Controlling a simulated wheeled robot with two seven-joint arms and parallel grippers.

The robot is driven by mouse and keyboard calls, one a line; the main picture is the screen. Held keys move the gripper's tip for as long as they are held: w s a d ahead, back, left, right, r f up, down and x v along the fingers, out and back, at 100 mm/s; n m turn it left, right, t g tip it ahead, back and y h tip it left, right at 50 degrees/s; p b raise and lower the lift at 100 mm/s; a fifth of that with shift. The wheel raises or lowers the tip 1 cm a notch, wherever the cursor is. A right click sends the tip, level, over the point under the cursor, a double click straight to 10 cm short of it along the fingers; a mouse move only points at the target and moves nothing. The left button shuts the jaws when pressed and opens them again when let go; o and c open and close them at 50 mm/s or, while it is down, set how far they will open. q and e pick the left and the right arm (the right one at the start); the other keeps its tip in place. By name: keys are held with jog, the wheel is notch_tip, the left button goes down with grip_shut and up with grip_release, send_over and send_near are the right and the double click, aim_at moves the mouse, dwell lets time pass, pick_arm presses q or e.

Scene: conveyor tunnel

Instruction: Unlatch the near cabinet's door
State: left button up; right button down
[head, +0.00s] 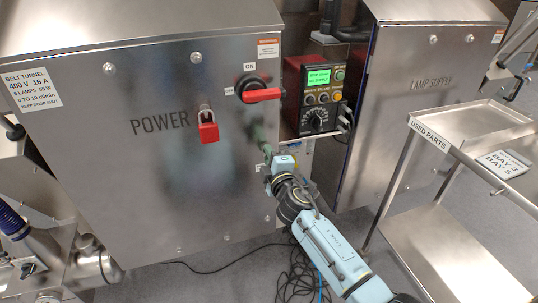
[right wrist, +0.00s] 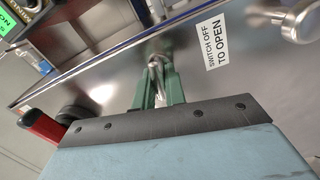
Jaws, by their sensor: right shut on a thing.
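The near cabinet (head: 100,165) is a brushed-metal box marked POWER, and its door looks closed. A red padlock (head: 208,132) hangs on the door front. The red switch handle (head: 262,95) points to the right; it also shows in the right wrist view (right wrist: 42,126). My right gripper (head: 264,143) is at the door's right edge, below the handle. In the right wrist view, its green fingers (right wrist: 157,82) are shut on a small metal latch (right wrist: 156,62), mostly hidden between them. My left gripper is not in view.
A control box (head: 319,95) with a green screen stands right of the near cabinet. The LAMP SUPPLY cabinet (head: 425,110) is beyond it. A metal cart (head: 440,250) stands at the right. Cables (head: 300,275) lie on the floor near my right arm.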

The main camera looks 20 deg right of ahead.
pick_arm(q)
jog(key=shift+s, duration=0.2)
pick_arm(e)
jog(key=shift+n, duration=1.1)
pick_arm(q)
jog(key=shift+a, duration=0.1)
pick_arm(e)
jog(key=c, duration=1.5)
grip_release()
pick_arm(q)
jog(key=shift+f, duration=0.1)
pick_arm(e)
jog(key=shift+o, duration=0.2)
